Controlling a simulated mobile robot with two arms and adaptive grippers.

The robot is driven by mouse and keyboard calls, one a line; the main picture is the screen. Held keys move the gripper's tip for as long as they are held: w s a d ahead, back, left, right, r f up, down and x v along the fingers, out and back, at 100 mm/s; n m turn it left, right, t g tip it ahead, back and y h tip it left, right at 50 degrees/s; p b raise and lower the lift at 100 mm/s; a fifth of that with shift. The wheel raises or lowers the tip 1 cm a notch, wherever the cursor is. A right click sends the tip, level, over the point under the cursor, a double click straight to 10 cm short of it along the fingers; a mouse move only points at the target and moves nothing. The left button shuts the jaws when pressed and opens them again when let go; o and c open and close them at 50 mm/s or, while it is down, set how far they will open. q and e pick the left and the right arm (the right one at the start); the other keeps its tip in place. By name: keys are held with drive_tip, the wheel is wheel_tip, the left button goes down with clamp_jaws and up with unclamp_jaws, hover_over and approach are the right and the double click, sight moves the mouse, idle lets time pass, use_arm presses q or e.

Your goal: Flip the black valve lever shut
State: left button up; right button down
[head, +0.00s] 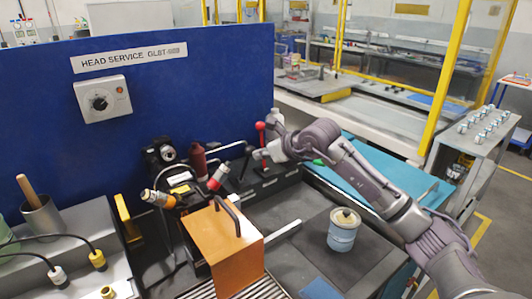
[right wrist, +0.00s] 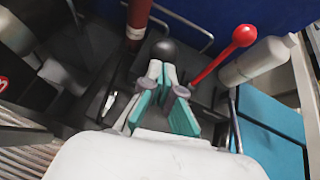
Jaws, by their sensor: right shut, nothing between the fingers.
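The black valve lever shows in the right wrist view as a round black knob (right wrist: 163,49) just beyond my fingertips. Its stem is mostly hidden behind my fingers, and I cannot tell whether they touch it. In the head view a thin dark lever (head: 246,161) stands just left of my right gripper (head: 262,154). My right gripper also shows in the right wrist view (right wrist: 163,82), with its teal-padded fingers shut and empty. A lever with a red knob (right wrist: 243,36) stands to the right of the black one; it also shows in the head view (head: 260,127). My left gripper is out of view.
A dark red bottle (head: 198,160) stands left of the levers. An orange box with a handle (head: 236,252) and a can (head: 343,231) are nearer. A blue panel (head: 160,100) rises behind. A white bottle (right wrist: 255,62) is close right of the red knob.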

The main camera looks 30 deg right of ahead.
drive_tip(key=w+r+p, duration=0.1)
drive_tip(key=w+r+g+p, duration=0.2)
drive_tip(key=p, duration=0.1)
drive_tip(key=shift+w+a+r, duration=0.15)
drive_tip(key=shift+w+a, duration=0.2)
drive_tip(key=shift+w, duration=0.05)
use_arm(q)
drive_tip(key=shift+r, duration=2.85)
use_arm(e)
drive_tip(key=w, duration=0.7)
drive_tip(key=shift+a+r+g+h, duration=0.2)
drive_tip(key=shift+a+g+h, duration=0.1)
drive_tip(key=shift+a, duration=0.1)
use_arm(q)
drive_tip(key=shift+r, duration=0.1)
